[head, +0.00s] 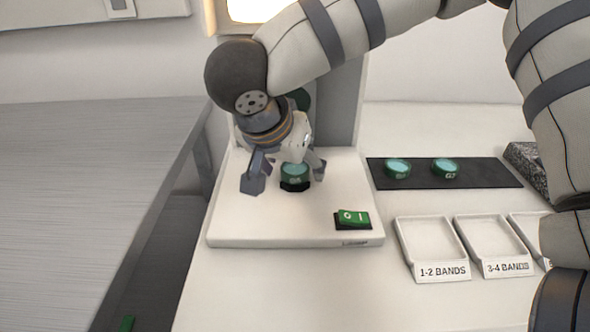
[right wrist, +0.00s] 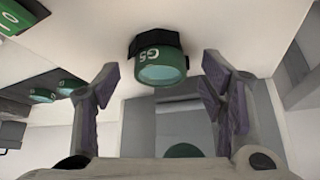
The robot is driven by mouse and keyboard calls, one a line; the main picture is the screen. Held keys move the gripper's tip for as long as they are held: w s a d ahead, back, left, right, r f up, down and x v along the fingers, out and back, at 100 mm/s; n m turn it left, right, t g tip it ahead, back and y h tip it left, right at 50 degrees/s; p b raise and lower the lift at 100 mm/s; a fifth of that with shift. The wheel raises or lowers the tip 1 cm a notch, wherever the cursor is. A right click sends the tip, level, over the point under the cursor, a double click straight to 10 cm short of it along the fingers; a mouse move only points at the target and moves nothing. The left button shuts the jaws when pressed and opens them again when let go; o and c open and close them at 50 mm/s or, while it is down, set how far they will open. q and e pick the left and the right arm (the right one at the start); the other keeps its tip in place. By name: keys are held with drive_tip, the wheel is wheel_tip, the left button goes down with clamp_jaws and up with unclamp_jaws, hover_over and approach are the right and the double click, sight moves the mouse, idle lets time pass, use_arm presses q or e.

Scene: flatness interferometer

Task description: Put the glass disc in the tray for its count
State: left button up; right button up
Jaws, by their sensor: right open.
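A green-rimmed glass disc marked G5 (head: 294,172) sits on a black holder on the white interferometer base (head: 240,226). In the right wrist view the disc (right wrist: 161,68) shows ahead between the fingers. My right gripper (head: 287,180) is open, with one finger on each side of the disc; I see gaps and no contact. Three shallow white trays stand to the right: the 1-2 BANDS tray (head: 403,236), the 3-4 BANDS tray (head: 463,232) and a third (head: 518,228), partly hidden by my arm. The tray insides that show are empty. My left gripper is out of view.
Two more green discs, one (head: 397,168) and one marked G7 (head: 445,169), lie on a black mat (head: 490,174). A green rocker switch (head: 353,218) is on the base's front right. A grey table (head: 80,190) stands left across a gap.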

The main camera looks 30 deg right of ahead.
drive_tip(key=c, duration=1.3)
wheel_tip(320, 180, up, 3)
drive_tip(key=shift+w+f, duration=0.1)
drive_tip(key=s+a+r, duration=0.3)
drive_tip(key=s+r, duration=0.7)
drive_tip(key=s, duration=0.4)
drive_tip(key=w+a+f+n+y, duration=0.1)
drive_tip(key=w+f+n, duration=0.1)
drive_tip(key=w+f, duration=0.1)
drive_tip(key=w+f+n+t+y, duration=0.1)
drive_tip(key=w+f+n, duration=0.1)
drive_tip(key=w, duration=0.3)
drive_tip(key=w+a+f+n+t+y, duration=0.1)
drive_tip(key=w+f+n, duration=0.1)
drive_tip(key=w+f, duration=0.1)
drive_tip(key=shift+w+a+f+n, duration=0.2)
drive_tip(key=shift+f, duration=0.25)
drive_tip(key=shift+w+a+f+n, duration=0.15)
drive_tip(key=shift+w+f+n, duration=0.05)
drive_tip(key=shift+f, duration=0.25)
drive_tip(key=shift+w+a+f+n+t, duration=0.15)
drive_tip(key=shift+w+f+n+t, duration=0.1)
drive_tip(key=shift+n+t, duration=0.05)
